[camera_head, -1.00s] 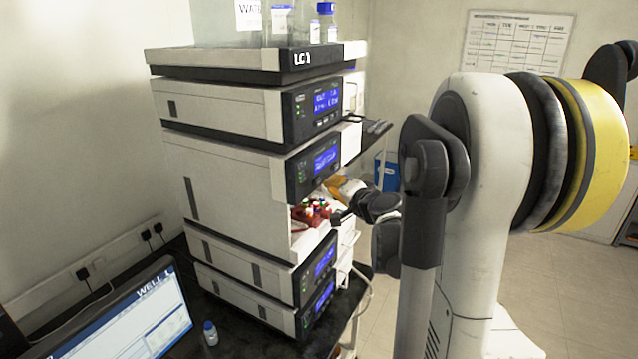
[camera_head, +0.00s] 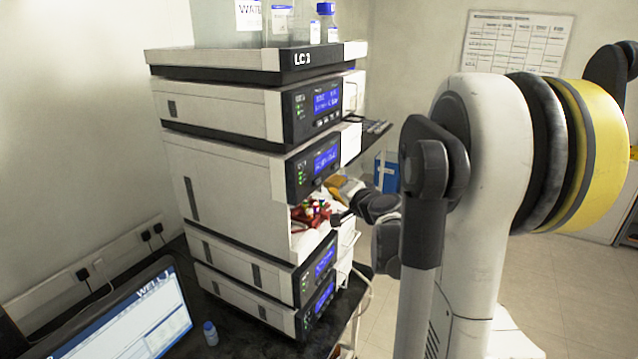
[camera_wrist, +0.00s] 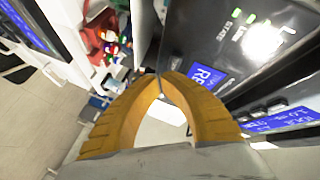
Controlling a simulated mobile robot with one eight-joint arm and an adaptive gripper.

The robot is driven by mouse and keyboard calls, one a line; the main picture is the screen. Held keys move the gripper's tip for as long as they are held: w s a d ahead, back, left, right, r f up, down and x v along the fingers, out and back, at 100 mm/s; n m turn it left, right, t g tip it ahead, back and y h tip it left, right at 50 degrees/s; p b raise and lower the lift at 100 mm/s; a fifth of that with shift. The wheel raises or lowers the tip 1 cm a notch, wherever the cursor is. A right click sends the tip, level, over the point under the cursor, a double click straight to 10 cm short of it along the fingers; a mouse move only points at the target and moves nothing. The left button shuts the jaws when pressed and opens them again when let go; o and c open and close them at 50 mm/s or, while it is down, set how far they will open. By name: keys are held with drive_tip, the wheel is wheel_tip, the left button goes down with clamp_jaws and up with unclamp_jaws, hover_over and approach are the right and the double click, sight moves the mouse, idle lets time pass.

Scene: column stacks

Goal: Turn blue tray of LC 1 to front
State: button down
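A red tray (camera_head: 311,217) with several coloured-cap vials sits at the bay's opening. It also shows at the upper left of the wrist view (camera_wrist: 93,38). Blue pieces (camera_wrist: 98,102) lie below it there, partly hidden; I cannot tell whether they are the blue tray. My gripper's yellow fingers meet at their tips (camera_wrist: 159,76), with nothing seen between them. In the head view my gripper (camera_head: 343,188) is beside the bay, largely hidden.
A dark instrument panel with blue displays (camera_wrist: 213,78) is close to the fingers on the right. A laptop (camera_head: 125,315) and a small blue-capped bottle (camera_head: 210,333) are on the bench. Bottles (camera_head: 326,20) stand on top of the stack. Floor is open at right.

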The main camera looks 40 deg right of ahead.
drive_tip(key=shift+w, duration=0.1)
drive_tip(key=shift+w+a, duration=0.2)
drive_tip(key=shift+w, duration=0.15)
drive_tip(key=shift+w+a+b, duration=0.15)
drive_tip(key=shift+w+b, duration=0.15)
drive_tip(key=shift+w, duration=0.05)
idle(0.8)
idle(0.3)
drive_tip(key=shift+s+d, duration=0.35)
drive_tip(key=shift+s, duration=0.45)
drive_tip(key=shift+s+d, duration=0.3)
drive_tip(key=shift+s, duration=0.45)
drive_tip(key=shift+s+d, duration=0.3)
drive_tip(key=shift+s, duration=0.5)
drive_tip(key=shift+s+d, duration=0.3)
drive_tip(key=shift+s, duration=0.45)
idle(3.0)
